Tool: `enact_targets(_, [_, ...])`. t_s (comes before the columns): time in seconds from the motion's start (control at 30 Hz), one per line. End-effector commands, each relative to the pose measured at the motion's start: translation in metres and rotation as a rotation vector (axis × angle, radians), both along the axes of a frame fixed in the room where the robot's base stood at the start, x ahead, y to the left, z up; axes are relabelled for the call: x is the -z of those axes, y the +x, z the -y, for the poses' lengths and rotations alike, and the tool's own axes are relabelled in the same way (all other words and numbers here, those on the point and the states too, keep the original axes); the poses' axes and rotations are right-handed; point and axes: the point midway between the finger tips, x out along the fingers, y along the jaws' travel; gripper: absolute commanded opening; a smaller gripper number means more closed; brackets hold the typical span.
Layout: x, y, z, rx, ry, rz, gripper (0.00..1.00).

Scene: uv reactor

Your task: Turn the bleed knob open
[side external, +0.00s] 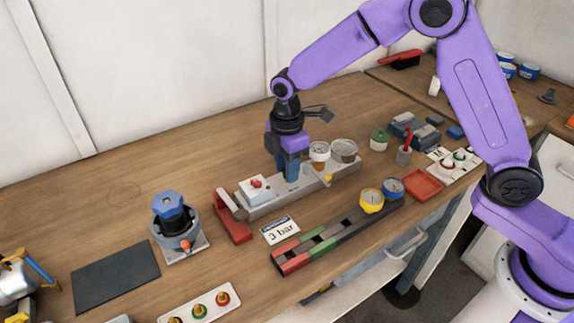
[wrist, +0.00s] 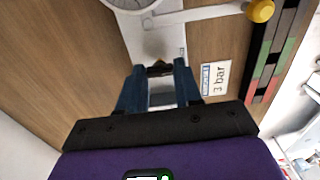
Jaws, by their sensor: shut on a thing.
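My gripper (side external: 291,178) points straight down over the middle of a grey manifold block (side external: 262,209). Its blue fingers are shut on a small dark knob (wrist: 160,69), which I take to be the bleed knob. In the wrist view the knob sits between the two fingertips (wrist: 160,74). In the side view the fingers hide it, and I cannot tell how far it is turned. A yellow-tipped lever (wrist: 260,10) shows in the wrist view.
A "3 bar" card (side external: 281,231) lies in front of the block. A blue-knobbed regulator (side external: 169,203) stands left. A red bracket (side external: 233,220) abuts the block's left end.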

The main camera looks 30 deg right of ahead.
Motion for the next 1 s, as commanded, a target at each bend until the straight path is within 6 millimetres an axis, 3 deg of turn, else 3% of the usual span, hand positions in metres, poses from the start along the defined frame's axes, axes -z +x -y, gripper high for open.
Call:
enact_targets(0.5, [-0.0022, 0.0012, -0.0021, -0.023, 0.005, 0.007, 0.04])
enact_targets(0.53, [-0.0022, 0.0012, -0.0021, -0.023, 0.005, 0.007, 0.37])
enact_targets(0.6, [-0.0020, 0.0011, -0.0021, -0.023, 0.005, 0.007, 0.60])
enact_targets(1.0, [-0.0061, 0.0008, -0.0010, -0.020, 0.003, 0.004, 0.60])
